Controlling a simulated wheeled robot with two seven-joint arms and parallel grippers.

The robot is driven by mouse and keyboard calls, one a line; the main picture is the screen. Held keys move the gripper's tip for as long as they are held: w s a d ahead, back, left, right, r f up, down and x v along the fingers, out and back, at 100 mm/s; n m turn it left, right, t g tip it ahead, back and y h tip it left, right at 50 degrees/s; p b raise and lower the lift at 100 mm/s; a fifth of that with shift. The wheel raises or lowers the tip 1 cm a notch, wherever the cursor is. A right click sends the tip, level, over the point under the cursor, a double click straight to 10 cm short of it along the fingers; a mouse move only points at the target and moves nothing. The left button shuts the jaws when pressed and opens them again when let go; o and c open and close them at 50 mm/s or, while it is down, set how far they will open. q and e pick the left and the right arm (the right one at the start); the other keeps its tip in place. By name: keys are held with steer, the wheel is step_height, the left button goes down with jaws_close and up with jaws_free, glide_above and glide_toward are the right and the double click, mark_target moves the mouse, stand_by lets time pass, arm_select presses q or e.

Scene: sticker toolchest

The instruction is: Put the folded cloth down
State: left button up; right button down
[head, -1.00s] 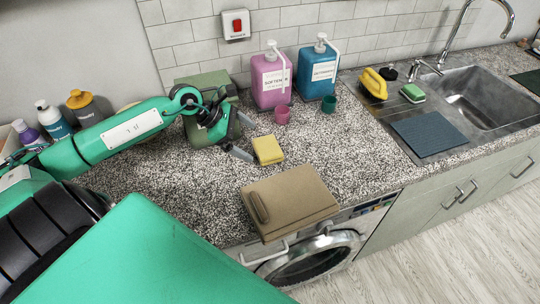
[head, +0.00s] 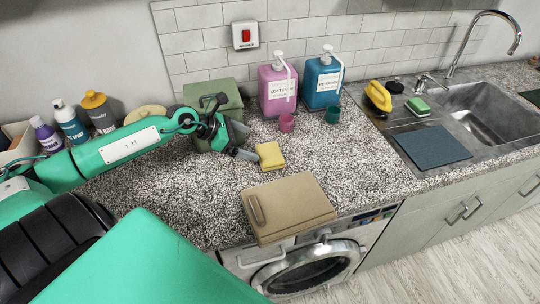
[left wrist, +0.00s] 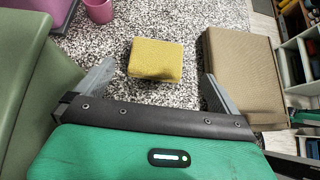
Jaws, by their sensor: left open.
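The folded yellow cloth (head: 270,155) lies flat on the speckled countertop, and it also shows in the left wrist view (left wrist: 156,59). My left gripper (head: 248,154) is just left of the cloth in the head view. In the left wrist view its two fingers (left wrist: 158,82) are spread wide, with the cloth ahead between them and apart from both. Nothing is held in it. My right gripper is not in view.
A brown box (head: 290,208) lies at the counter's front edge above the washing machine (head: 305,268). A green box (head: 212,95), pink jug (head: 277,88) and blue jug (head: 321,80) stand behind. A pink cup (head: 286,123) is near the cloth. Speckled counter right of the cloth is clear.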

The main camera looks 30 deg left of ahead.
mark_target(270, 152)
arm_select(q)
steer(key=p+x, duration=0.1)
steer(key=x, duration=0.4)
steer(key=shift+w+d+f+p, duration=0.15)
steer(key=shift+w+f+p, duration=0.05)
steer(key=shift+f+p, duration=0.2)
steer(key=w+f, duration=0.1)
steer(key=w+d+f+p, duration=0.1)
steer(key=f, duration=0.1)
steer(key=shift+d, duration=0.2)
steer(key=shift+w+d+f+p, duration=0.15)
steer(key=shift+w+f+p, duration=0.05)
steer(key=shift+f+p, duration=0.1)
steer(key=c, duration=0.8)
steer(key=shift+r, duration=0.1)
